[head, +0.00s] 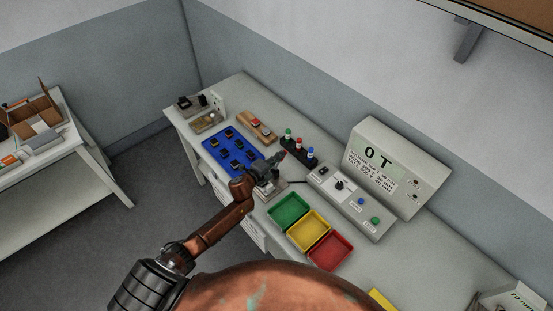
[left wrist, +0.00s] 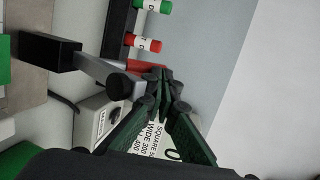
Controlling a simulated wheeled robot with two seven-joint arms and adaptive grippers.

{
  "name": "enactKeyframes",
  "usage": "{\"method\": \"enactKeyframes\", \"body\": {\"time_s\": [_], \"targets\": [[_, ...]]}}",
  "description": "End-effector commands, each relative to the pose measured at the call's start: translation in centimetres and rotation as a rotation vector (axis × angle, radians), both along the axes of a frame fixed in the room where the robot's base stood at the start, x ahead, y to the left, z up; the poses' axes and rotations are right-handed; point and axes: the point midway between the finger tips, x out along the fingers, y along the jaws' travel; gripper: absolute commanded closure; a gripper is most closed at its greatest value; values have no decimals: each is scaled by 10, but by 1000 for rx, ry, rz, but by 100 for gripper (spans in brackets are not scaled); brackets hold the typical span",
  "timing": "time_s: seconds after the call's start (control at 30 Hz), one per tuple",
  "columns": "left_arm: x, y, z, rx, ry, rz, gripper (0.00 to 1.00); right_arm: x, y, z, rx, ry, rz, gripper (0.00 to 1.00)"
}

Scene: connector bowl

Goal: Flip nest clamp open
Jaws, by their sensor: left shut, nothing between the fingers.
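The nest clamp fixture (head: 273,192) stands on the bench between the blue mat and the coloured trays, mostly covered by my left gripper (head: 277,163) in the head view. In the left wrist view, a grey bar (left wrist: 96,68) with a black block (left wrist: 50,52) at one end and a dark round end at the other appears to be part of the clamp. My left gripper (left wrist: 160,78) is shut and empty, its tips close beside the bar's round end. I cannot tell whether they touch, nor how far the clamp is open. My right gripper is not in view.
A blue mat (head: 211,143) with several dark connectors lies behind left. Green (head: 289,208), yellow (head: 309,229) and red (head: 330,251) trays lie in front right. A rack with green, red and blue-capped items (head: 299,149) and a tester box (head: 392,168) stand close behind.

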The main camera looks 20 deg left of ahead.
Motion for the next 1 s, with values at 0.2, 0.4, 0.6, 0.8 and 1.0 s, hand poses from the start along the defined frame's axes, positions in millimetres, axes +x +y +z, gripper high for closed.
{"method": "enactKeyframes", "body": {"time_s": [0.2, 0.4, 0.6, 0.8, 1.0], "targets": [[12, -6, -5, 1, -1, -1, 100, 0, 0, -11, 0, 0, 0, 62], [18, -9, -11, 0, 3, -1, 100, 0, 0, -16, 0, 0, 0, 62], [19, -10, -16, -1, 9, 0, 100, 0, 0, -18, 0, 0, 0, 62], [19, -12, -19, -2, 15, 0, 100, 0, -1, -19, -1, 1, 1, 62], [18, -12, -20, -4, 16, 0, 100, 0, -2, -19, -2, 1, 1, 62]]}}
